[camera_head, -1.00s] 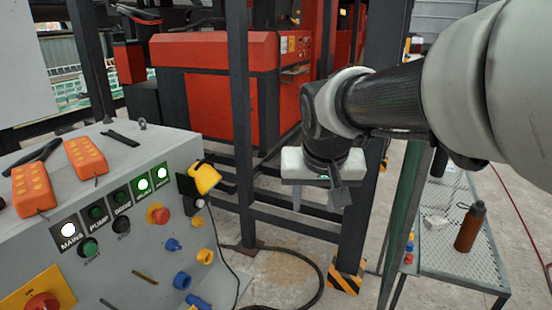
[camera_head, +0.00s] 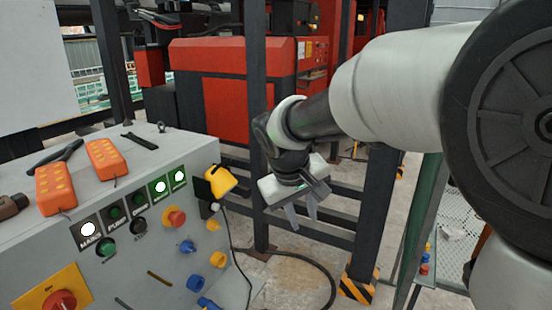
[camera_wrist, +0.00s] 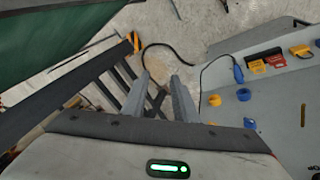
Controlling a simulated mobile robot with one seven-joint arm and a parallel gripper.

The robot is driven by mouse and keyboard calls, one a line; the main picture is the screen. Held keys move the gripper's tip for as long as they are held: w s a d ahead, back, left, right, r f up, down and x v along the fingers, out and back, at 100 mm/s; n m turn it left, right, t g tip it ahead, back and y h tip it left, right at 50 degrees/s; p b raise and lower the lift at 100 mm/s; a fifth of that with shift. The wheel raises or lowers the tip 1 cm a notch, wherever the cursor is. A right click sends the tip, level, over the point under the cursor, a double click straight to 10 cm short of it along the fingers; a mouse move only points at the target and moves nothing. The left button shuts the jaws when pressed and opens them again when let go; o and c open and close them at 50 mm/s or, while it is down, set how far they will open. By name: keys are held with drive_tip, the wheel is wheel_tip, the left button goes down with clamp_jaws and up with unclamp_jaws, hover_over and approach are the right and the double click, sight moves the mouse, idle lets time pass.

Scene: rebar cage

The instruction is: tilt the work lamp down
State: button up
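The work lamp appears to be the yellow-headed piece (camera_head: 221,180) on a dark bracket at the right edge of the grey control console (camera_head: 180,150). Its exact tilt is hard to tell. My gripper (camera_head: 301,220) is to the right of the lamp and a little lower in the picture, apart from it. Its two fingers point down, with a gap and nothing between them, as the wrist view (camera_wrist: 160,77) also shows. I cannot make out the lamp in the wrist view.
Two orange pendant controls (camera_head: 102,158) and tools lie on the console top. Knobs and buttons cover its sloped face. Dark steel posts and rails (camera_head: 375,215) stand behind my gripper. A black cable (camera_head: 325,275) lies on the floor. A mesh table (camera_head: 455,235) is at right.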

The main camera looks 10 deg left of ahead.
drive_tip(key=a+f+n+h+p, duration=0.2)
drive_tip(key=a+n+h, duration=0.1)
drive_tip(key=a+n, duration=0.25)
drive_tip(key=n+t+h+p, duration=0.25)
drive_tip(key=n+t, duration=0.95)
drive_tip(key=n, duration=0.7)
approach(225, 163)
drive_tip(key=shift+y, duration=0.25)
drive_tip(key=p+x, duration=0.2)
drive_tip(key=x, duration=0.8)
drive_tip(key=shift+w, duration=0.2)
clamp_jaws()
